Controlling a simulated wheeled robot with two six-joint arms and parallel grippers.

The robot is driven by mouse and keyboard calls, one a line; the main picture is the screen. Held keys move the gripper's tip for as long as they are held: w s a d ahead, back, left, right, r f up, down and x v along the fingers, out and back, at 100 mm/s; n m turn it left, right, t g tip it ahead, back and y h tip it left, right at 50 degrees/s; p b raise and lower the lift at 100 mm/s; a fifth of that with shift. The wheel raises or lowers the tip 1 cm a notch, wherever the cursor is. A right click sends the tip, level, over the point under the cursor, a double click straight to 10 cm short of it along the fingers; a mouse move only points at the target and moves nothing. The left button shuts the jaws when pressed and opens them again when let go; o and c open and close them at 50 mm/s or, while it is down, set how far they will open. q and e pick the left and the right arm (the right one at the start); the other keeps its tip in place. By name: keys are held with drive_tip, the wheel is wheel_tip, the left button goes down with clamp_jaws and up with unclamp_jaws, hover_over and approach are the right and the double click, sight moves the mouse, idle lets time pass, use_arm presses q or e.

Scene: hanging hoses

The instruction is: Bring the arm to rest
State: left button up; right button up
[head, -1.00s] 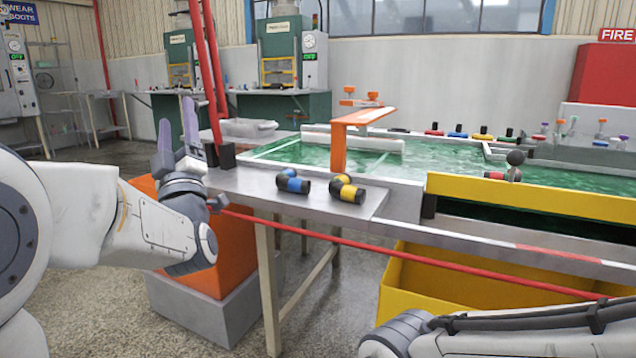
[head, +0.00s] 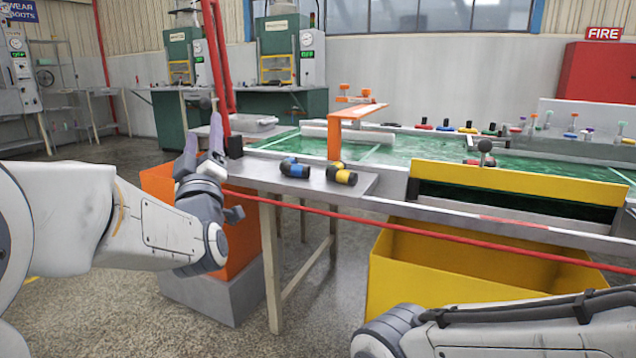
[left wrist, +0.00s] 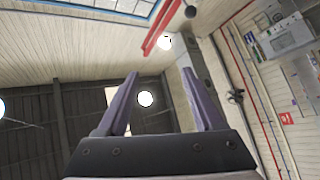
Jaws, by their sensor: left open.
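My left gripper (head: 203,136) points upward beside the left end of the metal ledge, its purple fingers apart with nothing between them. The left wrist view also shows its fingers (left wrist: 159,88) spread and empty, against the ceiling. My left arm (head: 150,225) reaches in from the left edge. My right arm (head: 500,335) lies across the bottom right; its gripper is out of the picture.
Red upright tubes (head: 217,65) stand close behind the left gripper. A blue-banded piece (head: 295,168) and a yellow-banded piece (head: 341,173) lie on the metal ledge (head: 262,180). A red rail (head: 400,229) crosses before the table. A yellow bin (head: 410,262) stands at right.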

use_arm(q)
drive_tip(key=d+f+m+g+h+p, duration=0.3)
drive_tip(key=d+f+m+g+h, duration=0.25)
drive_tip(key=d+f+h, duration=0.4)
drive_tip(key=s+d+f+m+g+p, duration=0.3)
drive_tip(key=s+d+f+m+g, duration=0.3)
drive_tip(key=s+d+f+g, duration=0.35)
drive_tip(key=s+a+f+m+g+y+p, duration=0.1)
drive_tip(key=s+f+m+g+p, duration=0.2)
drive_tip(key=s, duration=0.9)
drive_tip(key=s+a+f+m+g+y+p, duration=0.15)
drive_tip(key=s+m+g, duration=0.3)
drive_tip(key=s, duration=0.65)
wheel_tip(320, 180, up, 38)
drive_tip(key=s+p, duration=0.1)
drive_tip(key=p, duration=3.5)
drive_tip(key=shift+s+a+f+n+g+p, duration=0.2)
drive_tip(key=shift+s+a+n+g+p, duration=0.1)
drive_tip(key=shift+g+p, duration=0.1)
